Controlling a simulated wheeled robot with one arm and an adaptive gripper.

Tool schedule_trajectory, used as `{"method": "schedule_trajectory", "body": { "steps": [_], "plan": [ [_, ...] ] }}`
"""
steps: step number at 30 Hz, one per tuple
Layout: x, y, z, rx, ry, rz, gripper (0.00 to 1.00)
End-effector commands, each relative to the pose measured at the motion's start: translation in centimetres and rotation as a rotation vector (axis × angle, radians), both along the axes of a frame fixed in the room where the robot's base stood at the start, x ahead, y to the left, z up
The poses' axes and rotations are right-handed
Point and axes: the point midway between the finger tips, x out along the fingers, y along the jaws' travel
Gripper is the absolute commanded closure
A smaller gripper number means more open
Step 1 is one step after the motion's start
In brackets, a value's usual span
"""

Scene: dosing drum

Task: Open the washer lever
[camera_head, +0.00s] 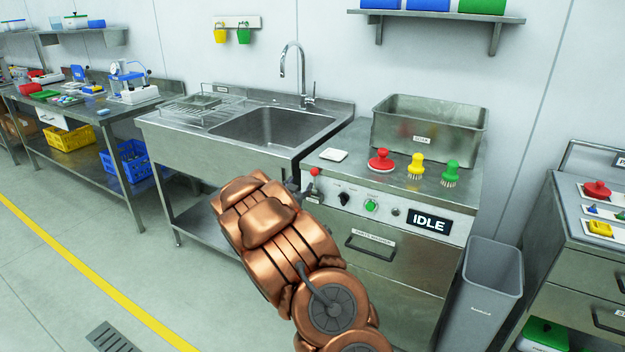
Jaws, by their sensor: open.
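The parts washer (380,270) is a steel cabinet with a front panel and a display reading IDLE (429,224). A small lever with a red knob (315,172) stands at the left end of the panel. My copper-coloured arm rises from the bottom of the view and reaches toward that end. My gripper (292,187) shows only as a small dark part past the arm, just left of the lever. It is open, and the arm hides most of it. I cannot tell whether it touches the lever.
The panel also has a black knob (344,199) and a green button (371,206). A steel soak tank (462,130) and red, yellow and green brushes (416,167) stand on top. A sink (272,125) is to the left, a grey bin (490,290) to the right.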

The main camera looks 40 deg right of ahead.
Motion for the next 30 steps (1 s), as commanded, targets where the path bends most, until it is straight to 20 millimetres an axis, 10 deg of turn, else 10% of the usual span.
{"method": "schedule_trajectory", "body": {
  "steps": [30],
  "plan": [
    [2.3, -8.0, -0.8, -0.063, -0.044, -0.057, 0.43]
  ]
}}
